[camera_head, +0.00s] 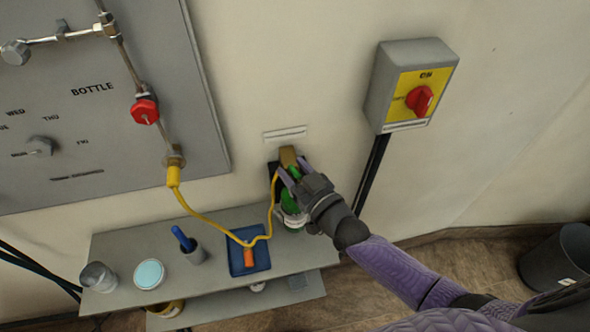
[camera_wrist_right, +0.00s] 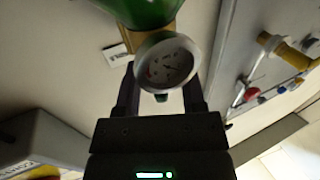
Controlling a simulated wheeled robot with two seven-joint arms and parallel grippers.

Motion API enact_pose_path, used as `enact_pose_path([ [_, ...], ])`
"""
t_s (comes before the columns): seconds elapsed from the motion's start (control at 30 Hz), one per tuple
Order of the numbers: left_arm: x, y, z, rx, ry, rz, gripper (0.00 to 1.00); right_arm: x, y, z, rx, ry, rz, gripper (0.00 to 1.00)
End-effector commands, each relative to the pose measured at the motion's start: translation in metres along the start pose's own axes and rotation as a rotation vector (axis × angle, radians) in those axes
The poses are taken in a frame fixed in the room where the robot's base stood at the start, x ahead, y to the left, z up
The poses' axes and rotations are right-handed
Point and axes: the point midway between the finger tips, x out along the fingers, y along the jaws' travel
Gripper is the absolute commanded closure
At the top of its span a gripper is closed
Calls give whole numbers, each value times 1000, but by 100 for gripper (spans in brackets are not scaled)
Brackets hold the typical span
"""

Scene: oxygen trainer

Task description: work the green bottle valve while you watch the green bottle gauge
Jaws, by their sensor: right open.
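The green bottle (camera_head: 291,206) stands at the right end of the grey shelf, with a brass valve body (camera_head: 288,157) at its top. My right gripper (camera_head: 287,174) is at the bottle's top, its fingers apart on either side; the gripper partly hides the bottle. In the right wrist view the green bottle (camera_wrist_right: 142,10) is at the top edge. The round white-faced gauge (camera_wrist_right: 168,62) shows between the open fingers (camera_wrist_right: 162,85); its needle is too small to read. A small dark green part (camera_wrist_right: 162,97) shows just below the gauge. I cannot tell whether the fingers touch anything. My left gripper is out of view.
A yellow hose (camera_head: 216,228) runs from the wall panel (camera_head: 95,150) to the bottle's top, drooping over a blue tray (camera_head: 262,264). A cup with a blue tool (camera_head: 192,252) and jars stand on the shelf (camera_head: 215,226). A switch box (camera_head: 398,82) is right of the bottle.

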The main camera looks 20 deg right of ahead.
Motion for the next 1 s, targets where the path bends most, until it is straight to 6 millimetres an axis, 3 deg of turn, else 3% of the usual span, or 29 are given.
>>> enact_pose_path([
  [0.07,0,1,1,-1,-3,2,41,0,0,0,0,0,0,53],
  [0.3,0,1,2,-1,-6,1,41,0,0,0,0,1,0,100],
  [0.6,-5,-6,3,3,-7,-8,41,0,0,-2,2,2,20,100],
  [0.8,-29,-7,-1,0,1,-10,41,0,-1,-5,10,2,205,100],
  [1.0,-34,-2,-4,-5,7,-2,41,0,0,-2,4,2,353,100],
])
